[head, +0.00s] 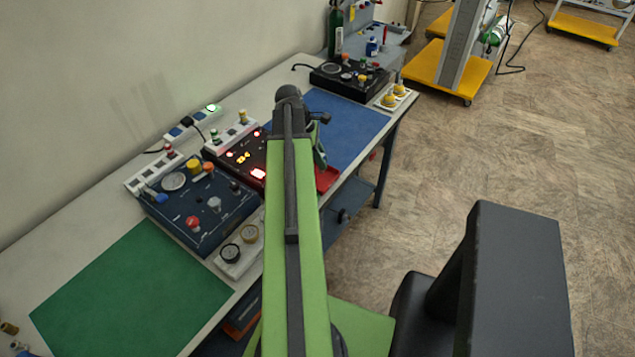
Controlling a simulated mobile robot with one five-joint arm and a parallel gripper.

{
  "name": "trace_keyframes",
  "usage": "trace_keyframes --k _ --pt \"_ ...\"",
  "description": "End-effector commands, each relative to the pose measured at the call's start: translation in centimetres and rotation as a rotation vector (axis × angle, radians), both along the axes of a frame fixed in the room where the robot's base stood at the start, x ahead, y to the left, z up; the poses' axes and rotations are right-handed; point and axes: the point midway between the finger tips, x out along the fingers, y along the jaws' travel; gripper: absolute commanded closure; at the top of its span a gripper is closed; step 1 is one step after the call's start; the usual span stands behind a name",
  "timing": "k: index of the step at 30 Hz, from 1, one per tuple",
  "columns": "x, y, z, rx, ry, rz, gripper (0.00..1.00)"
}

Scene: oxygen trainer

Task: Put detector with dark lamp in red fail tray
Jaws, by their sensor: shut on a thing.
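The red tray (327,178) lies on the bench just right of my arm, and the arm hides much of it. A green part of my gripper (320,155) shows beyond the arm, just above the tray in the picture. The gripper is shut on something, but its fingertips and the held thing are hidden. I cannot make out a detector with a dark lamp. A black panel (241,157) with lit red and orange lamps stands left of the tray, partly behind my arm.
A dark blue control box (215,216) and a white holder with round gauges (238,255) stand left of my arm. A green mat (135,290) and a blue mat (350,135) are clear. A black unit (348,80) stands at the far end.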

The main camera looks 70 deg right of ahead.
Motion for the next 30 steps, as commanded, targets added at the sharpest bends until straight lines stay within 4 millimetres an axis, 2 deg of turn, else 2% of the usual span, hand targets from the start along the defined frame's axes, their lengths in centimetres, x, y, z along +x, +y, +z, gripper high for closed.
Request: trace_keyframes --k 1,3,11,12,18,26,30 --pt "0.0 0.0 -1.4 0.000 0.000 0.000 1.00" --pt "0.0 0.0 -1.9 0.000 0.000 0.000 1.00" --pt "-0.1 0.0 -1.7 0.000 0.000 0.000 1.00" --pt "-0.1 0.0 -1.7 0.000 0.000 0.000 0.75" --pt "-0.1 0.0 -1.7 0.000 0.000 -0.001 0.51" --pt "-0.1 0.0 -1.7 0.000 0.000 -0.001 0.51" --pt "0.3 0.0 -0.3 0.000 0.000 -0.001 0.51"
